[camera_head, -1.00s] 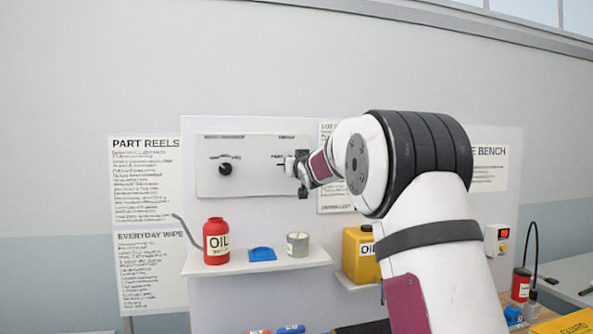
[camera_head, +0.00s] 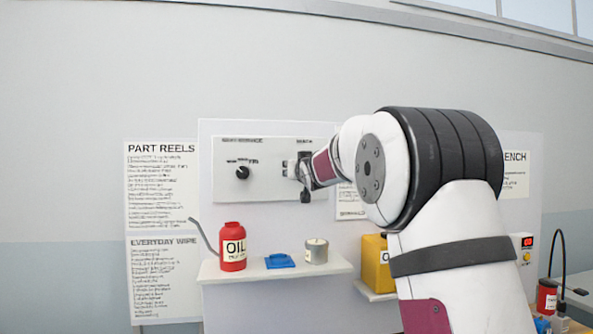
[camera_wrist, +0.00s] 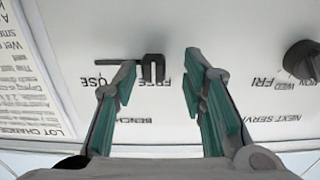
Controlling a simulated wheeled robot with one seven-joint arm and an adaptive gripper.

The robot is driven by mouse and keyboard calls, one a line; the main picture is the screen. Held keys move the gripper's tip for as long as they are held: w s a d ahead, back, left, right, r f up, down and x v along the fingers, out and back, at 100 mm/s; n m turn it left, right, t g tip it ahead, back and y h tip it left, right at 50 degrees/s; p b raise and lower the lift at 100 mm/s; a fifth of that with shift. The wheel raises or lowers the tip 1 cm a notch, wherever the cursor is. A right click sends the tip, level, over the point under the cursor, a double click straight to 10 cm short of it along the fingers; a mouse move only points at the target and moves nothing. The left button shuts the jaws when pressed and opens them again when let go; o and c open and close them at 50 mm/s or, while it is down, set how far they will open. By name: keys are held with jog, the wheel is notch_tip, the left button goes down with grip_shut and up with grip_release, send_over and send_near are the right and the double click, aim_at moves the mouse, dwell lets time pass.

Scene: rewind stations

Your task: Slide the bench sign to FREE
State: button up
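The bench sign (camera_wrist: 133,120) is on the pale panel (camera_head: 262,187), and appears upside down in the wrist view. Its dark slider knob (camera_wrist: 153,68) is over the FREE label, partly covering it. The dark slot (camera_wrist: 110,61) shows bare on the USE side, and no slot shows beyond the knob on the other side. My gripper (camera_wrist: 160,60) is open, with one finger on each side of the knob. There is a small gap at the USE-side finger and a wider one at the other. In the head view my gripper (camera_head: 303,176) hides most of the sign.
A round dial (camera_head: 242,172) sits left of the sign on the same panel. Below, a shelf (camera_head: 225,275) holds a red oil can (camera_head: 233,248), a blue item (camera_head: 280,261) and a grey tin (camera_head: 316,251). A yellow container (camera_head: 377,268) stands lower right.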

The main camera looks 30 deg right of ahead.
jog(key=shift+s, duration=0.1)
jog(key=v, duration=1.2)
jog(key=s+a+f+n+g+y, duration=0.1)
jog(key=s+a+f+g, duration=0.3)
jog(key=s+f, duration=0.5)
jog(key=s+a+f+n+g+y, duration=0.1)
jog(key=s+a+f+g, duration=0.3)
jog(key=s, duration=1.3)
jog(key=s+a+f+n+g+y, duration=0.1)
jog(key=s+a+f+g+y, duration=0.2)
jog(key=s+a+f, duration=0.8)
notch_tip(320, 180, down, 3)
jog(key=shift+s+f+g, duration=0.15)
jog(key=shift+s+g, duration=0.55)
jog(key=shift+s, duration=0.45)
